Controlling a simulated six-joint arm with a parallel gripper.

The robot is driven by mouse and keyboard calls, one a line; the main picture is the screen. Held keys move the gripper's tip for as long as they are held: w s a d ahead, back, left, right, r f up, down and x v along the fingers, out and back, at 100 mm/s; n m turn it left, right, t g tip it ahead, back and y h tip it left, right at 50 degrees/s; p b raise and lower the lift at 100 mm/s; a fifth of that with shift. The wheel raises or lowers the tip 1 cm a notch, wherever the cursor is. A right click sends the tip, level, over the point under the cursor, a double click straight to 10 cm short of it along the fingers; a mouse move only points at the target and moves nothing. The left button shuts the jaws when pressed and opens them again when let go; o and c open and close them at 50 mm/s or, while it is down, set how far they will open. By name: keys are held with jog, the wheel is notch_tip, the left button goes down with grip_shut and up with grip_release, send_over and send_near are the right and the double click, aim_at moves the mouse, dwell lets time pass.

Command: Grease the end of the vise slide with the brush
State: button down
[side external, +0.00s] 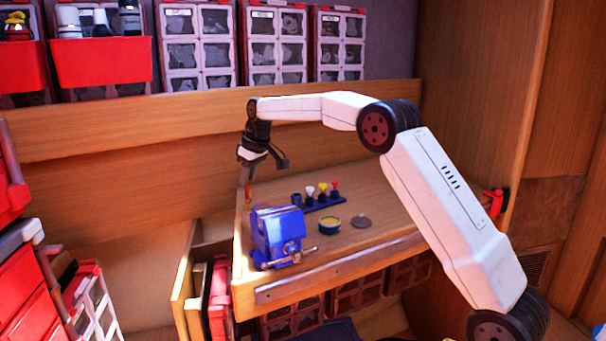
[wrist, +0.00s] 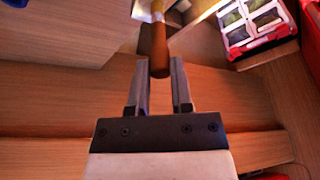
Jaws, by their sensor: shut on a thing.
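My gripper (side external: 250,157) is shut on the brush (wrist: 157,50), which has a brown handle and a pale metal collar. In the side view the brush (side external: 248,190) hangs roughly upright below my gripper, to the upper left of the blue vise (side external: 277,232). The vise stands at the bench's left front corner. In the wrist view my gripper (wrist: 160,80) has a finger on each side of the handle; the brush tip is cut off at the top edge. The vise slide's end is not clearly visible.
A grey round disc (side external: 361,221) lies right of the tin. A blue rack (side external: 325,203) with several coloured-top items stands behind them. The bench top (side external: 390,228) is clear to the right. Drawers and bins (side external: 90,305) stand at the left, beyond the bench edge.

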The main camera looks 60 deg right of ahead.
jog(key=shift+w+d, duration=0.15)
jog(key=shift+w, duration=0.1)
dwell(0.3)
jog(key=shift+w+d, duration=0.2)
jog(key=shift+w, duration=0.15)
jog(key=shift+w+d, duration=0.1)
jog(key=shift+w, duration=0.1)
dwell(0.5)
jog(key=shift+s, duration=0.15)
jog(key=shift+s+a, duration=0.35)
jog(key=shift+s, duration=0.15)
jog(key=shift+s+a, duration=0.1)
jog(key=shift+s, duration=0.05)
dwell(0.5)
jog(key=shift+s+a, duration=0.2)
jog(key=shift+s, duration=0.2)
jog(key=shift+s+a, duration=0.1)
jog(key=shift+s, duration=0.15)
dwell(0.4)
jog(key=shift+w, duration=0.2)
